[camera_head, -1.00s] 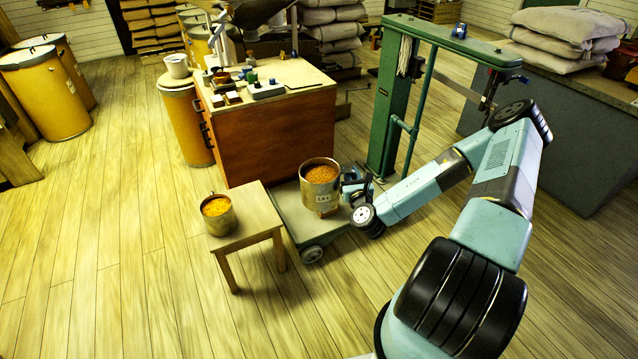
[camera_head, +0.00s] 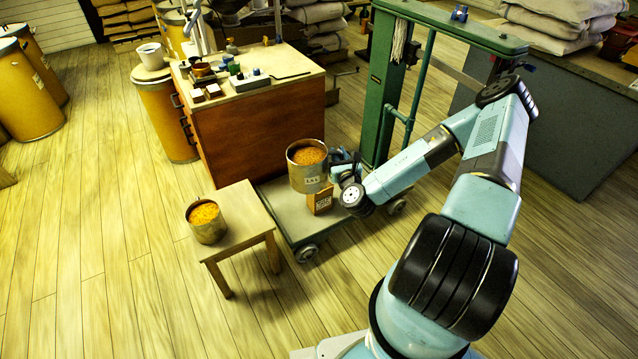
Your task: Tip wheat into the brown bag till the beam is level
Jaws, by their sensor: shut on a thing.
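My gripper (camera_head: 341,166) is shut on a metal measure (camera_head: 307,179) at its right side. The measure is nearly upright and filled with golden-brown grain. It is above the green platform scale (camera_head: 285,205). The brown bag (camera_head: 321,200) stands on the scale's platform, just below and partly behind the measure; its mouth is hidden. The scale's beam (camera_head: 462,76) shows small under the green top frame; I cannot tell whether it is level. A second metal container (camera_head: 208,226) with brighter yellow-orange grain stands on the small wooden stool (camera_head: 238,240).
A wooden cabinet (camera_head: 250,135) with small items on top stands behind the scale. Yellow drums (camera_head: 28,100) are at the left. A grey counter (camera_head: 560,130) with sacks (camera_head: 560,28) is at the right. The front left floor is clear.

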